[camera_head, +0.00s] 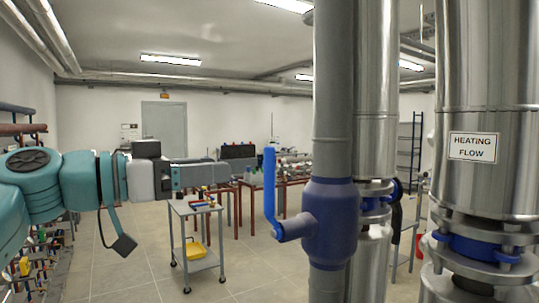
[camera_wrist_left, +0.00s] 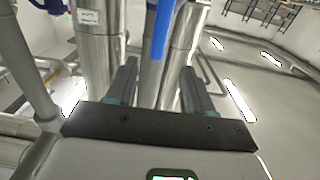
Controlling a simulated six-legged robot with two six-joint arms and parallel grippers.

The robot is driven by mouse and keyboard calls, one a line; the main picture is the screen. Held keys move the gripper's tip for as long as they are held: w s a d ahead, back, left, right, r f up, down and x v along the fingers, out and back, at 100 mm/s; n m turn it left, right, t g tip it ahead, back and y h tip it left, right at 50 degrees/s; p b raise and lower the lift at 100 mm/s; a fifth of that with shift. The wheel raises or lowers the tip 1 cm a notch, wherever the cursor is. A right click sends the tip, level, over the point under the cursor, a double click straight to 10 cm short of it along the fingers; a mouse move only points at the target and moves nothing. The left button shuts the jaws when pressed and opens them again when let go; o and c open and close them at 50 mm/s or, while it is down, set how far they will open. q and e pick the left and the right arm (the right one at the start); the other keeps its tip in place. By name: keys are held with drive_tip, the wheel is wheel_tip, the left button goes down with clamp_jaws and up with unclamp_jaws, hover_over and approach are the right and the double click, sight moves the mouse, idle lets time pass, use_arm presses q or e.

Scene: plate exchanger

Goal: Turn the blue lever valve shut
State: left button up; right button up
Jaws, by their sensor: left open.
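The blue lever (camera_head: 269,185) stands upright on the left side of the dark blue valve body (camera_head: 332,225), parallel to the grey vertical pipe (camera_head: 332,100). My left gripper (camera_head: 229,175) is open and empty, left of the lever at about the height of its handle, with a visible gap between. In the left wrist view, the lever (camera_wrist_left: 160,32) appears at the top, ahead of and between the two spread fingers of my left gripper (camera_wrist_left: 159,70). It does not look touched. My right gripper is not in view.
Shiny metal pipes stand right of the valve, one with a "HEATING FLOW" sign (camera_head: 473,147). A grey cart (camera_head: 195,208) with a yellow item (camera_head: 190,248) stands behind my left gripper. Red-framed benches are farther back. Floor space is open left of the valve.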

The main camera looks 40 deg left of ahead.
sight(265, 164)
use_arm(q)
drive_tip(key=p+x, duration=0.3)
drive_tip(key=x, duration=0.7)
drive_tip(key=shift+s+r+p, duration=0.1)
drive_tip(key=shift+r+p, duration=0.1)
drive_tip(key=shift+p, duration=0.1)
drive_tip(key=shift+w+d, duration=0.25)
drive_tip(key=shift+w, duration=0.05)
drive_tip(key=shift+w+d+f, duration=0.15)
drive_tip(key=shift+w, duration=0.35)
drive_tip(key=shift+s, duration=0.2)
drive_tip(key=c, duration=0.6)
clamp_jaws()
